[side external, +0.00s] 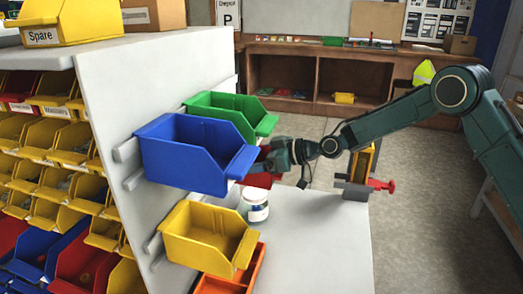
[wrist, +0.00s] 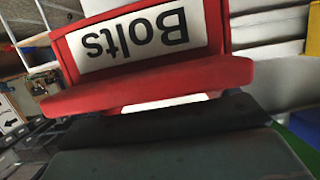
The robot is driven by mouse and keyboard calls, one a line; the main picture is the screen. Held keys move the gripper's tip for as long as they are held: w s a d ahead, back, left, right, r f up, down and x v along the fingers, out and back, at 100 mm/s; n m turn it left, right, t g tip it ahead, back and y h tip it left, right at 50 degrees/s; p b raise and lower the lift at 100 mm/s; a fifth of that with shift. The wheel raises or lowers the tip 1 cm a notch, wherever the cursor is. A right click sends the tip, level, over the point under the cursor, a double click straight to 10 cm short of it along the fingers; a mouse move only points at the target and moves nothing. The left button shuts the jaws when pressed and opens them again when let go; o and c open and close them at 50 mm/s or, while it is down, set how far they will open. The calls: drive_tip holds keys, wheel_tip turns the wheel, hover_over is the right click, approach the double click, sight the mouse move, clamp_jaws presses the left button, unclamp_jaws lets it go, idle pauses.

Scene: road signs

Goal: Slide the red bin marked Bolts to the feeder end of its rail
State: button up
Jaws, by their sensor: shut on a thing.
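The red bin (wrist: 160,82) fills the upper middle of the wrist view, its white "Bolts" label (wrist: 130,38) upside down. In the side view only a little of the red bin (side external: 262,181) shows, below my gripper; the blue bin hides most of it. My gripper (side external: 268,158) reaches in from the right, behind the blue bin's front edge. In the wrist view its dark jaws (wrist: 185,118) are shut on the bin's front lip. The rail under the red bin is mostly hidden, and I cannot tell which end is the feeder end.
A blue bin (side external: 190,150) and a green bin (side external: 228,107) hang on the upper panel rail. A yellow bin (side external: 207,236) hangs lower in front.

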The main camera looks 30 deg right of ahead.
drive_tip(key=shift+w+d+f, duration=0.15)
drive_tip(key=shift+w+d, duration=0.55)
drive_tip(key=shift+d, duration=0.3)
drive_tip(key=o, duration=0.8)
drive_tip(key=shift+o, duration=0.2)
drive_tip(key=shift+a, duration=0.1)
drive_tip(key=shift+s+r, duration=0.15)
drive_tip(key=shift+r, duration=0.05)
drive_tip(key=shift+s+d, duration=0.15)
drive_tip(key=shift+d, duration=0.05)
drive_tip(key=v, duration=1.3)
